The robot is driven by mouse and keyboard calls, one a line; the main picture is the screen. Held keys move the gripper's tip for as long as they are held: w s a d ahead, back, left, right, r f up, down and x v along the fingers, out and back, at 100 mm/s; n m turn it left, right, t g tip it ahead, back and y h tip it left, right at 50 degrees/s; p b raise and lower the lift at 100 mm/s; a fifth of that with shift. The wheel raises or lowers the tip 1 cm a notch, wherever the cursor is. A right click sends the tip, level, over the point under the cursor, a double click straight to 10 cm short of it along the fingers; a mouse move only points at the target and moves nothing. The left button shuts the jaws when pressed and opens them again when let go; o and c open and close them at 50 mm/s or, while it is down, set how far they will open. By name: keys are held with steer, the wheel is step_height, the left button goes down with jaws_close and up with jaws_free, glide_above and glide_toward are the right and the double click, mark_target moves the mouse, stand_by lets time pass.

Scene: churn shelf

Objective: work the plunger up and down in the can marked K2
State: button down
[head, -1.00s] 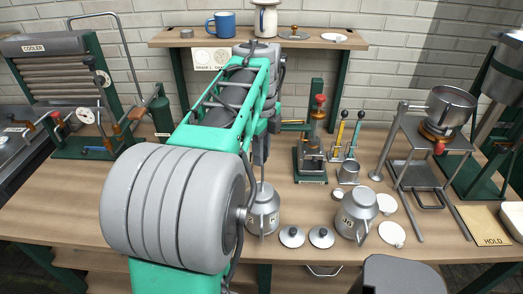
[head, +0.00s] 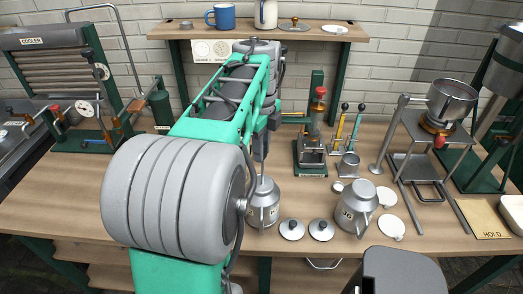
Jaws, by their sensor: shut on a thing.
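A grey metal can (head: 264,213) stands on the wooden bench just right of my arm, which hides its left side. Its mark is partly hidden; I make out what looks like a 2. My gripper (head: 261,158) is above this can, mostly hidden behind my green arm. It is shut on the plunger, whose thin upright rod (head: 262,174) shows faintly between the gripper and the can's mouth. How deep the plunger sits cannot be seen.
Two round lids (head: 292,229) lie between the cans. A small metal cup (head: 348,167), a press (head: 312,150) and upright-handled tools stand behind. A bowl on a stand (head: 450,105) is at right, a cooler (head: 45,65) at left. A shelf (head: 350,36) crosses the back.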

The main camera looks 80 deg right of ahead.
step_height(320, 180, up, 3)
steer(key=shift+p, duration=0.75)
steer(key=shift+f, duration=0.1)
step_height(320, 180, down, 7)
steer(key=b, duration=0.4)
steer(key=shift+b, duration=0.4)
step_height(320, 180, up, 7)
steer(key=p, duration=0.6)
